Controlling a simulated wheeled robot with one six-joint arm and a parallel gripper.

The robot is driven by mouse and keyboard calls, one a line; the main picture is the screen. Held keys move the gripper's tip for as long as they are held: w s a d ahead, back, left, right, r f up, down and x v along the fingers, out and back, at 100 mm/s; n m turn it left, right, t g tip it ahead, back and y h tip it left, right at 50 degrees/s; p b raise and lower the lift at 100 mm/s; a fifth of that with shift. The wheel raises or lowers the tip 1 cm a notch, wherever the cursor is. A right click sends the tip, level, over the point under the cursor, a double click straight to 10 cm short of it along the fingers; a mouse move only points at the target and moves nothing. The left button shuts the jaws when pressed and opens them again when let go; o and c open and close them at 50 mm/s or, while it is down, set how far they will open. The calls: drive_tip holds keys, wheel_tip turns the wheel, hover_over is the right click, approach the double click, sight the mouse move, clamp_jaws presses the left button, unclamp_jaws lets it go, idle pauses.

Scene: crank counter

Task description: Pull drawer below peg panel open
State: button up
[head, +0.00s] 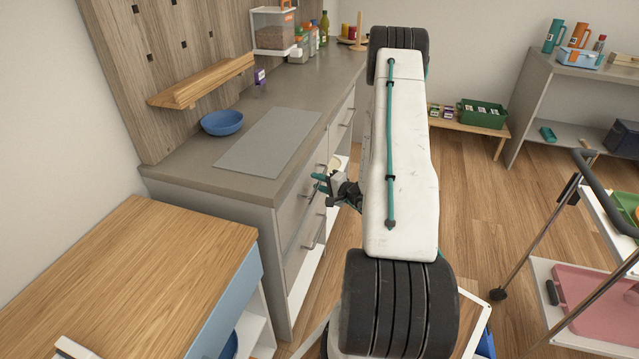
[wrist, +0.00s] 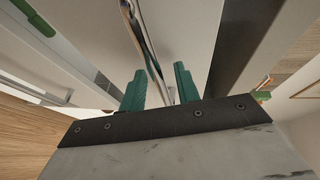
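The wood peg panel (head: 150,60) stands behind the counter. Below it, the grey counter front has an upper drawer (head: 290,205) and a lower drawer (head: 300,248), each with a metal bar handle. Both fronts look closed and flush. My gripper (head: 322,184) is at the counter front beside the upper drawer's handle, partly covering it. In the wrist view my gripper's green fingers (wrist: 160,90) are apart, and a metal bar handle (wrist: 146,45) runs toward the gap between them. I cannot tell whether they touch it.
On the counter are a blue bowl (head: 222,122) and a grey mat (head: 268,141). A wood-topped cabinet (head: 140,265) stands close at the front left. My arm hides part of the counter front. Wood floor (head: 480,215) lies open to the right, before a cart with a pink tray (head: 597,305).

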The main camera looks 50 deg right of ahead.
clamp_jaws()
